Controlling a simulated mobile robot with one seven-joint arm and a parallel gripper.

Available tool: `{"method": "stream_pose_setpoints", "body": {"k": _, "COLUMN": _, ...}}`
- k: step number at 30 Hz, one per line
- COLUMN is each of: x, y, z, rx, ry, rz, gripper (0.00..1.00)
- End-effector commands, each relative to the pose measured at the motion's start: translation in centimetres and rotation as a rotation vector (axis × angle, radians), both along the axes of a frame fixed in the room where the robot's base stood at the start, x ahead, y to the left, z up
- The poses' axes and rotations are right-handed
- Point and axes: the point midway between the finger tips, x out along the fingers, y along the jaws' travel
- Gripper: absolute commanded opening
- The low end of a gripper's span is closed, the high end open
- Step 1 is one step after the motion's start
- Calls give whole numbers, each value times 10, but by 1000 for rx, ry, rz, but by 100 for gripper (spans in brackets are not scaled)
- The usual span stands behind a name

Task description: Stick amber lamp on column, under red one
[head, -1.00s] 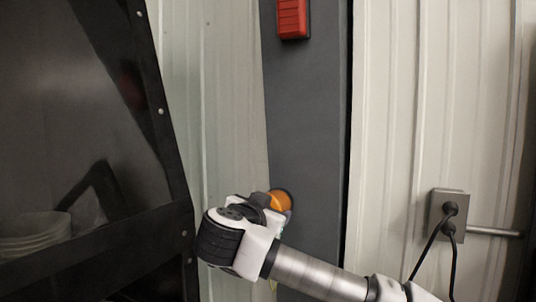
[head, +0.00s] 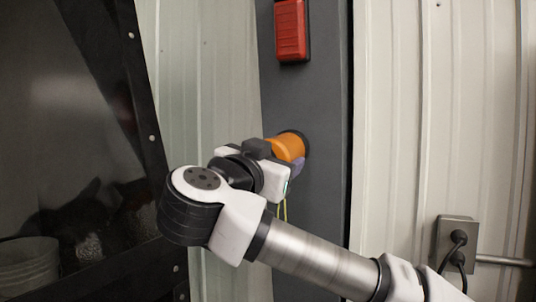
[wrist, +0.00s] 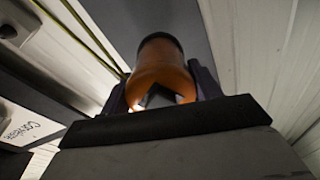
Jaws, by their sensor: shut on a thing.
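The amber lamp (head: 285,148), an orange cylinder with a dark round base, is at the face of the dark grey column (head: 310,210). The red lamp (head: 291,32), a rectangular block, is fixed on the column above it, with bare column between. My gripper (head: 280,160) is shut on the amber lamp and holds it from the front left. In the wrist view the amber lamp (wrist: 162,62) stands between my two fingers (wrist: 161,92), its dark end towards the column. I cannot tell whether the base touches the column.
A dark-framed clear panel (head: 95,120) is at the left, with a pale bucket (head: 28,262) behind it. A grey socket box (head: 457,243) with black cables is at the lower right. Thin yellow-green wires (head: 284,208) hang below my gripper.

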Motion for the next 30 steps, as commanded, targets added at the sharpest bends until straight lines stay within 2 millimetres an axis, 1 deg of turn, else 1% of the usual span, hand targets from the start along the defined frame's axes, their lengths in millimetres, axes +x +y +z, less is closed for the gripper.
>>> {"method": "stream_pose_setpoints", "body": {"k": 1, "x": 5, "y": -2, "z": 4, "rx": 3, "ry": 2, "rz": 1, "gripper": 41}}
{"method": "stream_pose_setpoints", "body": {"k": 6, "x": 21, "y": -9, "z": 5, "rx": 2, "ry": 2, "rz": 1, "gripper": 41}}
{"method": "stream_pose_setpoints", "body": {"k": 15, "x": 39, "y": -16, "z": 6, "rx": 1, "ry": 1, "rz": 0, "gripper": 41}}
{"method": "stream_pose_setpoints", "body": {"k": 30, "x": 41, "y": -17, "z": 6, "rx": 0, "ry": 0, "rz": 1, "gripper": 41}}
